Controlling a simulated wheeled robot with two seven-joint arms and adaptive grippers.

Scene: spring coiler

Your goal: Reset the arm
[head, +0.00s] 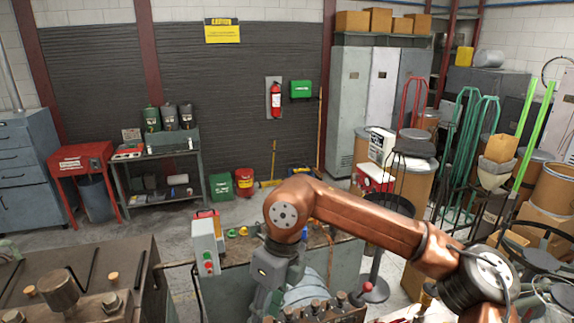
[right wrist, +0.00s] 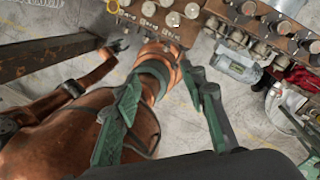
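My right arm (head: 375,222), copper-coloured, comes in from the lower right in the head view. It reaches across to a rounded joint (head: 284,214) at the centre and bends down there. The fingers cannot be made out in that view. In the right wrist view my right gripper (right wrist: 165,85) has its two green fingers spread apart with nothing between them that it grips. Copper-coloured arm parts (right wrist: 70,135) lie behind and left of the fingers.
A machine bench (head: 80,280) with bolts stands at lower left. A grey control box (head: 206,247) with buttons stands beside the arm. A bench edge with several knobs (right wrist: 150,12) shows at the top of the right wrist view. Open floor (head: 150,222) lies behind.

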